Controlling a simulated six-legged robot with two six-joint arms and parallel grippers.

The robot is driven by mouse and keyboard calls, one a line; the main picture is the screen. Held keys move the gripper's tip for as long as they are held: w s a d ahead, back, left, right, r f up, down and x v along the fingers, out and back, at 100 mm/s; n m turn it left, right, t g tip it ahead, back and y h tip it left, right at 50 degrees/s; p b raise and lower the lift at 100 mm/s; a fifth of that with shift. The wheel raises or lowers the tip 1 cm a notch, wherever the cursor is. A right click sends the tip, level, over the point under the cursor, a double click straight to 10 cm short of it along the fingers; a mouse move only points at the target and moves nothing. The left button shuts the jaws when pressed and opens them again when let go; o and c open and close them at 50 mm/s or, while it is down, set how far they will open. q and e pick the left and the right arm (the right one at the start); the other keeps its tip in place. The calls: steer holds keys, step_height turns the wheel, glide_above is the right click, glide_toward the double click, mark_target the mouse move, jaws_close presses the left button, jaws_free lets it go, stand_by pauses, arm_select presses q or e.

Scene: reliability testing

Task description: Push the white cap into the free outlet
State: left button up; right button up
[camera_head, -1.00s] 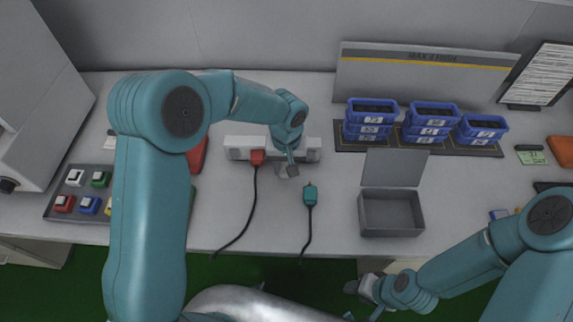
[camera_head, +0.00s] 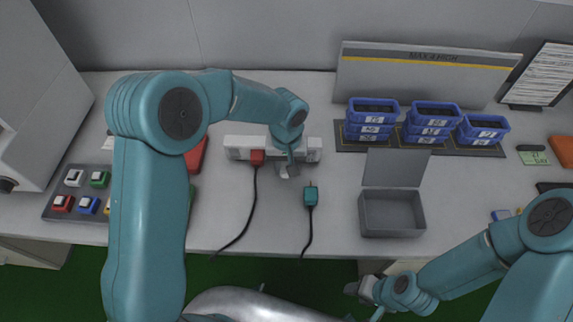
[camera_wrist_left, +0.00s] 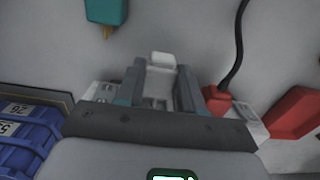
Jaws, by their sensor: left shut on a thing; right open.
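The white outlet strip (camera_head: 314,149) lies across the bench, and my left arm hides its middle. A red plug (camera_head: 257,157) with a black cord sits at its front side, left of my left gripper; the plug also shows in the left wrist view (camera_wrist_left: 216,99). My left gripper (camera_head: 287,171) is at the strip's front edge, pointing down. It is shut on the white cap (camera_wrist_left: 161,59), which shows between the fingers in the left wrist view. The free outlet is hidden, and I cannot tell whether the cap touches it. My right gripper (camera_head: 362,287) is open and empty, off the bench's front edge.
A teal plug (camera_head: 310,196) with a cord lies just right of my left gripper. A grey open box (camera_head: 391,216) stands further right. Blue bins (camera_head: 372,118) stand behind it. A tray of coloured switches (camera_head: 50,207) is at the left. Bench between cords is clear.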

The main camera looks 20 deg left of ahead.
arm_select(q)
steer(key=shift+w+a+b, duration=0.2)
steer(key=shift+w+a, duration=0.05)
steer(key=shift+w, duration=0.6)
steer(key=shift+w+a+b, duration=0.15)
steer(key=shift+w+a, duration=0.1)
steer(key=shift+w, duration=0.6)
stand_by(3.5)
steer(key=o, duration=1.1)
steer(key=shift+o, duration=0.2)
step_height(320, 180, up, 17)
steer(key=shift+f+p, duration=0.2)
steer(key=shift+p, duration=0.2)
